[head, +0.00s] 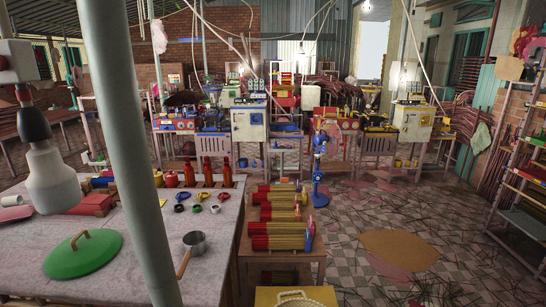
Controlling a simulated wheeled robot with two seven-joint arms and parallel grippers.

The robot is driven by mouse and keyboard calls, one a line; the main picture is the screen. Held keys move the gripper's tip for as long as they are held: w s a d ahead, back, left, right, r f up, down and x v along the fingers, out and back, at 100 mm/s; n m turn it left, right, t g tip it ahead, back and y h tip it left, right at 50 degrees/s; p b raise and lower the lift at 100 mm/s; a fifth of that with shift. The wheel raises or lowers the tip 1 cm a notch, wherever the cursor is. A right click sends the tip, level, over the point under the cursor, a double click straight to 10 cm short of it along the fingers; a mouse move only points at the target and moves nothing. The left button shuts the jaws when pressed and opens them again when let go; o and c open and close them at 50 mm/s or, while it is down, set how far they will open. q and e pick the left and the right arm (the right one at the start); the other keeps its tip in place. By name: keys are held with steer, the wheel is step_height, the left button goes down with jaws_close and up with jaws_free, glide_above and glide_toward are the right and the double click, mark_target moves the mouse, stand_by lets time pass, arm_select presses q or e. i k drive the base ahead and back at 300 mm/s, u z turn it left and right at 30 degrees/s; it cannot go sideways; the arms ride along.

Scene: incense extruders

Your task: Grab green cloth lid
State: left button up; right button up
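A round green lid (72,262) with an arched brown handle (80,238) lies on the grey tabletop (30,285) at the lower left in the head view. Its handle faces up and nothing covers it. It looks like a hard pot lid rather than cloth. A white and dark jointed part, probably a link of my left arm, hangs above and to the left of the lid, apart from it. No fingers of my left gripper show. My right gripper does not show either.
A grey-green pole (140,150) stands in front of the table, right of the lid. A saucepan (193,243), tape rolls (198,209) and red bottles (207,170) are on the table. Bundled incense sticks (275,228) lie on a stand to the right. Tiled floor is beyond.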

mark_target(85, 253)
steer(key=u, duration=3.3)
steer(key=i, duration=0.95)
steer(key=z, duration=3.4)
